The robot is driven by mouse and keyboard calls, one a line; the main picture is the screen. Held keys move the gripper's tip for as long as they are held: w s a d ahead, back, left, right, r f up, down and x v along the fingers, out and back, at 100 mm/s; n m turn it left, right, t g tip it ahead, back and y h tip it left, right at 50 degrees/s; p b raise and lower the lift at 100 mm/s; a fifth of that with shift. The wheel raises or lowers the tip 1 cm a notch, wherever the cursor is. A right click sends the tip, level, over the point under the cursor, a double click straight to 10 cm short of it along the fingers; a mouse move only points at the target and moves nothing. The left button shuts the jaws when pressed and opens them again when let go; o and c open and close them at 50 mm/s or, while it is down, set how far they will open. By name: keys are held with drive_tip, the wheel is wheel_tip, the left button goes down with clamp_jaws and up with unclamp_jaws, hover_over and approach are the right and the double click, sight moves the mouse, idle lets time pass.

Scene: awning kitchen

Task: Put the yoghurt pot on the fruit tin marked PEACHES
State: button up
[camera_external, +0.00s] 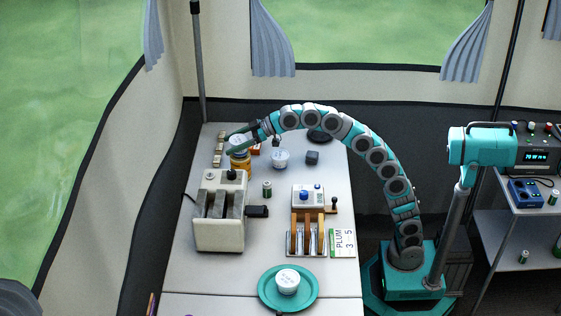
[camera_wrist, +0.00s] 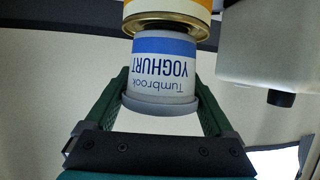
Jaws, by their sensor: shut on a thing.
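My gripper (camera_external: 240,143) reaches over the far left of the table. In the external view, the orange tin (camera_external: 240,163) stands under my gripper, and the pot (camera_external: 239,139) is partly hidden by the fingers. The tin's marking is not readable.
A cream toaster-like machine (camera_external: 220,225) stands close in front of the tin. A wooden rack (camera_external: 308,235) and a teal plate (camera_external: 267,297) with a white pot (camera_external: 288,281) are nearer.

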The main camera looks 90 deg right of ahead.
drive_tip(key=shift+f, duration=0.15)
drive_tip(key=o, duration=1.2)
drive_tip(key=shift+r, duration=0.3)
drive_tip(key=v, duration=1.2)
drive_tip(key=shift+f+p, duration=0.1)
drive_tip(key=shift+p, duration=0.2)
